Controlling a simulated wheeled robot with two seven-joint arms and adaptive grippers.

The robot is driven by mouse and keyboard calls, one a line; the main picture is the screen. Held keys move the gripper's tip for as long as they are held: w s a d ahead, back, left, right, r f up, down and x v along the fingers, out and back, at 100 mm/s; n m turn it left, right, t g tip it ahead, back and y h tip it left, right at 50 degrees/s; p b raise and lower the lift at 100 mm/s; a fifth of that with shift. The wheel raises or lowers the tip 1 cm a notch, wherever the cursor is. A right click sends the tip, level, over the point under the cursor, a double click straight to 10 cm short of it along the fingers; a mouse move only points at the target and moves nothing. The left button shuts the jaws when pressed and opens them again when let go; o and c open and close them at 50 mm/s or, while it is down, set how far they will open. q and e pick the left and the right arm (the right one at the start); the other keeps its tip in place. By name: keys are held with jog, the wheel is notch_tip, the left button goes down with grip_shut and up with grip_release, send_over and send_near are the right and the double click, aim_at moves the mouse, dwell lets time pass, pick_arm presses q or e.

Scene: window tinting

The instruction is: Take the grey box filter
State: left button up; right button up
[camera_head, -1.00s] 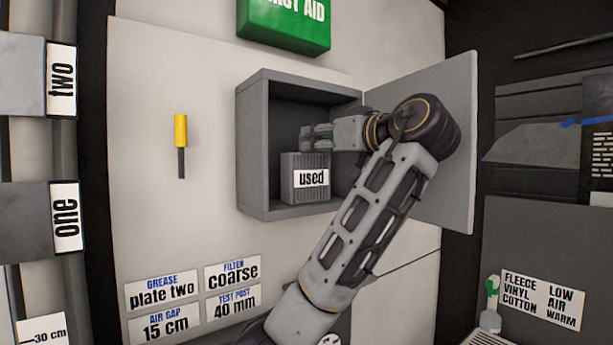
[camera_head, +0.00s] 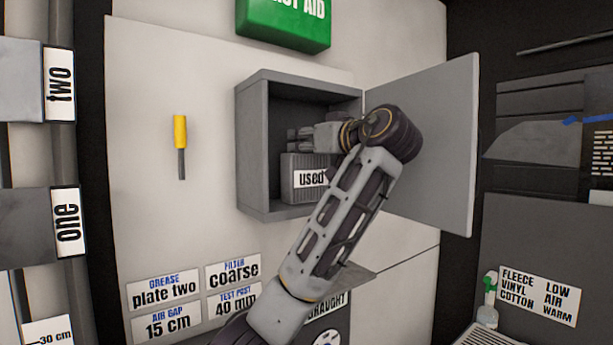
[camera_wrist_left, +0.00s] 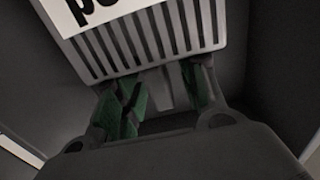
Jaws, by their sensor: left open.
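The grey ribbed filter (camera_head: 292,190) stands at the bottom of an open grey wall box (camera_head: 248,150). Its white label reads "used". My left gripper (camera_head: 296,139) reaches into the box from the right, just above the filter's top in the head view. The left wrist view shows the filter's slatted face (camera_wrist_left: 150,38) and part of its label close in front of the gripper (camera_wrist_left: 162,96). The two green-padded fingers are apart. I cannot tell whether they touch the filter. My forearm covers the box's lower right part. My right gripper is not in view.
The box's door (camera_head: 435,145) stands open to the right, close behind my wrist. A green first aid case (camera_head: 285,28) hangs above. A yellow-handled tool (camera_head: 180,135) hangs on the wall to the left. Label cards (camera_head: 165,290) are below.

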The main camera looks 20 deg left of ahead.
pick_arm(q)
grip_shut()
jog(key=shift+a, duration=0.15)
dwell(0.6)
